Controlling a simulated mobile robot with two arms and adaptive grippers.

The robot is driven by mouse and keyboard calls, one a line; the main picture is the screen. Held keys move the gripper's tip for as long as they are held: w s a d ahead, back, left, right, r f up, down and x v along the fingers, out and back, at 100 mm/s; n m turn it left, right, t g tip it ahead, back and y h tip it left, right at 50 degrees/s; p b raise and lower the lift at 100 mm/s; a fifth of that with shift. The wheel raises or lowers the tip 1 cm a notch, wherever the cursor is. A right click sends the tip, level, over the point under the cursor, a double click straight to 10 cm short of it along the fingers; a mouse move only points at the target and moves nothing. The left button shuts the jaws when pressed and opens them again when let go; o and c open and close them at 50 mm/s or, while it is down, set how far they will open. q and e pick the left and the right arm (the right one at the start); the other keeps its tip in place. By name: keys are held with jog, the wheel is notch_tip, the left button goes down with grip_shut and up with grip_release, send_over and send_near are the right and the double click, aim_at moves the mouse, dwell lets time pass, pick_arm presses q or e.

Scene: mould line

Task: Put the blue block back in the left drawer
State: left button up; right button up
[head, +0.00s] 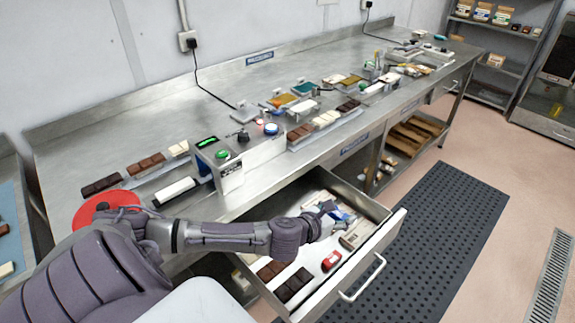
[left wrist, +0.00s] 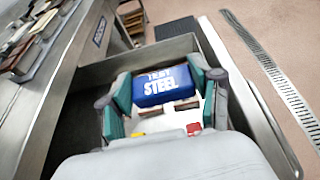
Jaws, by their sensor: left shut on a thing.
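The blue block (head: 343,215) is at the inner right part of the open drawer (head: 372,262), partly hidden by my left gripper (head: 326,211). In the left wrist view the blue block (left wrist: 166,85) shows white lettering that reads "TEST STEEL". My left gripper (left wrist: 165,92) has its green-padded fingers on both sides of the block and is shut on it. The block is over the drawer's inside; I cannot tell whether it touches the bottom. My right gripper is not in view.
The drawer also holds a red item (head: 332,260), dark bars (head: 292,285) and pale pieces (head: 357,234). A steel bench (head: 110,150) with a control box (head: 228,160) and chocolate bars (head: 145,164) stands behind. A black floor mat (head: 440,240) lies right of the drawer.

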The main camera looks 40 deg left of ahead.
pick_arm(q)
jog(key=a+f, duration=0.4)
jog(key=f, duration=0.1)
jog(key=b, duration=0.2)
send_over(323, 244)
notch_tip(323, 244, down, 4)
jog(key=shift+f, duration=0.1)
jog(key=shift+f+b, duration=0.75)
jog(key=shift+f, duration=1.55)
jog(key=shift+f+b, duration=0.3)
jog(key=shift+f, duration=0.3)
jog(key=o, duration=1.1)
jog(key=shift+o, duration=0.2)
